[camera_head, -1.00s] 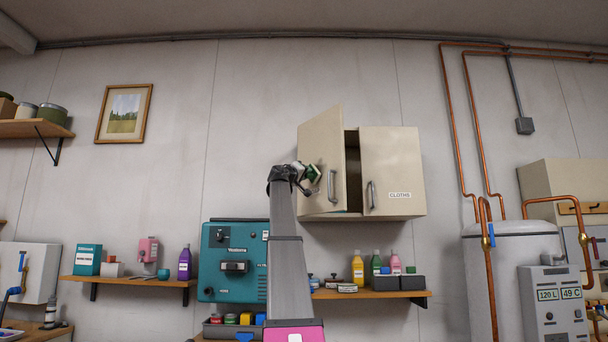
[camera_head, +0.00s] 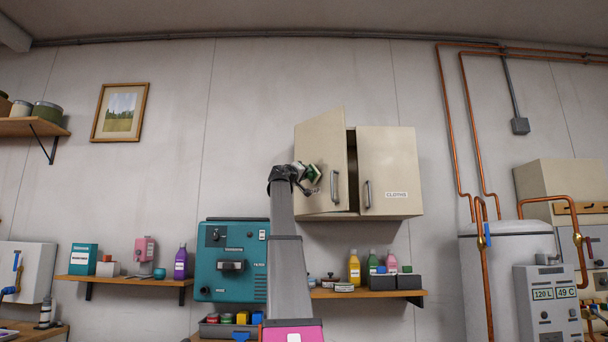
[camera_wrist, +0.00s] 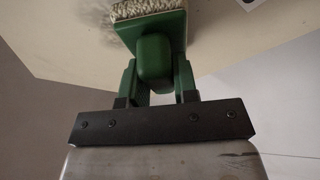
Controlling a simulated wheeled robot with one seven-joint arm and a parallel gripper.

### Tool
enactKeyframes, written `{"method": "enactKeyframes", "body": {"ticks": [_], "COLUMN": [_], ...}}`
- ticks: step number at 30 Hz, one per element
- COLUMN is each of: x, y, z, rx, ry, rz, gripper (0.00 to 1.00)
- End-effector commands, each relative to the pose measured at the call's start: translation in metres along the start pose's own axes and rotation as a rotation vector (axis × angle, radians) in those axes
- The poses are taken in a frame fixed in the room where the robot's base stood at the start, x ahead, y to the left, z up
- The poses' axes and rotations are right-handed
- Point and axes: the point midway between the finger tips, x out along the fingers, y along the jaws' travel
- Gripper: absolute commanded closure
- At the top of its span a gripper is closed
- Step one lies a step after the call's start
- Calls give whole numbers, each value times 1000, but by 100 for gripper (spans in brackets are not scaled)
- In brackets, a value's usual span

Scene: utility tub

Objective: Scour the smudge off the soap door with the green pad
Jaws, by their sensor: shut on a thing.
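The green pad (camera_head: 316,170) is a green block with a handle and a pale, rough scouring face. My gripper (camera_head: 304,173) is shut on its handle; the wrist view shows the pad (camera_wrist: 155,22) between the fingers (camera_wrist: 156,78). The left cabinet door (camera_head: 322,155) is cream, with a grey bar handle, and stands ajar. The pad is at this door's left part, its rough face toward the cream surface (camera_wrist: 250,45); I cannot tell whether they touch. A faint dark patch (camera_wrist: 198,18) shows beside the pad, perhaps smudge or shadow.
The right cabinet door (camera_head: 405,165), labelled CLOTHS, is shut. Below is a shelf (camera_head: 415,293) with bottles and grey bins. A teal machine (camera_head: 230,285) is left of my arm. Copper pipes (camera_head: 455,130) run at the right. The wall above the cabinet is clear.

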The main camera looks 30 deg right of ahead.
Motion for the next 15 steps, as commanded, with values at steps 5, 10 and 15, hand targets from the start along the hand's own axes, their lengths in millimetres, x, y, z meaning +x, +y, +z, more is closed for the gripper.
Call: {"method": "enactKeyframes", "body": {"ticks": [5,10,15], "x": [3,6,8], "y": [0,0,0], "z": [1,2,3], "rx": [0,0,0], "ry": [0,0,0], "rz": [0,0,0], "gripper": [92,92,92]}}
